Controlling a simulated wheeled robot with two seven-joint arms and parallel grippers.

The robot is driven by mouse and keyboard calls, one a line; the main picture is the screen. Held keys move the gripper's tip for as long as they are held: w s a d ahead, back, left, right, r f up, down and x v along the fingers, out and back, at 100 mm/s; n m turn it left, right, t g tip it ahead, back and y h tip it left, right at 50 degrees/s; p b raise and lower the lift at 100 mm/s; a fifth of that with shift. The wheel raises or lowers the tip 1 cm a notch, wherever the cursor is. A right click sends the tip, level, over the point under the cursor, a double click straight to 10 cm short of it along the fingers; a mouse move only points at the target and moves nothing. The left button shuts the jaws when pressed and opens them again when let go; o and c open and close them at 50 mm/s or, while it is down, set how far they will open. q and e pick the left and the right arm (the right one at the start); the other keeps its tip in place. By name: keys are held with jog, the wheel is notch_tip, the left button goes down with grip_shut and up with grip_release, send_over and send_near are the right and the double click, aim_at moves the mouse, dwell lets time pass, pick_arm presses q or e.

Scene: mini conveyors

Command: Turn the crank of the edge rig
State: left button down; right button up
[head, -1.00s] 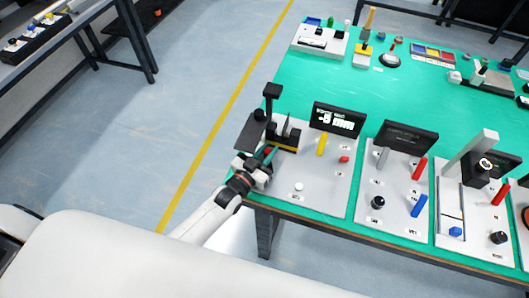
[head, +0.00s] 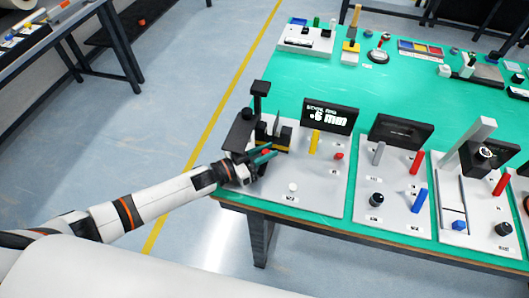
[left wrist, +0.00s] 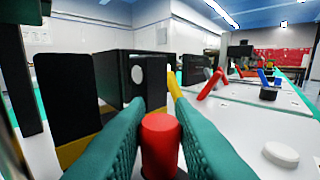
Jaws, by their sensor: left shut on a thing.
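The edge rig (head: 315,185) is the leftmost grey panel at the table's near left corner. It has a black display (head: 328,117) with white text, a yellow lever (head: 314,142), a small red knob (head: 338,156) and a white button (head: 292,187). My left gripper (head: 263,156) is at the rig's left side, beside its black and yellow block. In the left wrist view its teal fingers are closed around the upright red crank handle (left wrist: 160,143). The crank arm below the handle is hidden by the fingers. My right gripper is out of view.
Two more panels with levers and knobs stand to the right: one with a blue lever (head: 419,200), one with a grey post (head: 477,138). Small devices line the back of the green table (head: 340,85). Open floor (head: 180,100) lies to the left.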

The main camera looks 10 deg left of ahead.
pick_arm(q)
jog(key=c, duration=1.3)
grip_release()
jog(key=shift+s+a, duration=0.25)
jog(key=shift+a, duration=0.05)
jog(key=b+v, duration=0.1)
jog(key=v, duration=1)
jog(key=shift+s, duration=0.1)
